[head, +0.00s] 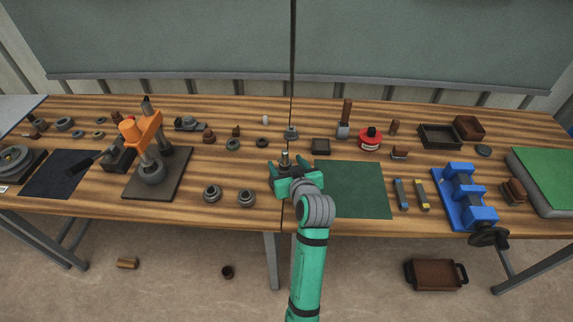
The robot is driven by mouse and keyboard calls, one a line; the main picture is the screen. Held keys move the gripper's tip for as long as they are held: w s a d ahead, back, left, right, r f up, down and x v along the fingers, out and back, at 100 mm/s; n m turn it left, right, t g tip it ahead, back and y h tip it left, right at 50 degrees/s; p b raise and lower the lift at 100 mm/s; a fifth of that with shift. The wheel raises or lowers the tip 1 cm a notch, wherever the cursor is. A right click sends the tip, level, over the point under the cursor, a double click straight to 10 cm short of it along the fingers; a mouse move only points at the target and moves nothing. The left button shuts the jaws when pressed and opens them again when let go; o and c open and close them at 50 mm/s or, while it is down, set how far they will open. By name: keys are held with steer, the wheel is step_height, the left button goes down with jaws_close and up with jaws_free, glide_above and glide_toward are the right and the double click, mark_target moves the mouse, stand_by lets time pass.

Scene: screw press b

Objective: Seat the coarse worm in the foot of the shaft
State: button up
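My gripper (290,170) is over the middle of the bench, near the left edge of the green mat. A small dark grey upright piece (284,158) shows between or just behind its fingers. I cannot tell if it is held, or if it is the coarse worm. An orange press (142,132) stands on a dark base plate (172,188) at the left. A dark rod (147,104) rises from its top, and a round grey part (151,174) sits low under its head. I cannot make out the shaft's foot. Two grey ring-like parts (212,193) (246,198) lie right of the plate.
The green mat (352,190) is clear. A blue vise (464,195) stands right, past two small bars (401,193). A red can (370,138), dark tray (440,136) and several small parts line the back. A dark vertical line comes down above a grey piece (291,132).

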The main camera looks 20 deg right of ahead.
steer(key=shift+s, duration=0.1)
steer(key=v, duration=1)
steer(key=shift+s+r, duration=0.2)
steer(key=shift+s, duration=0.05)
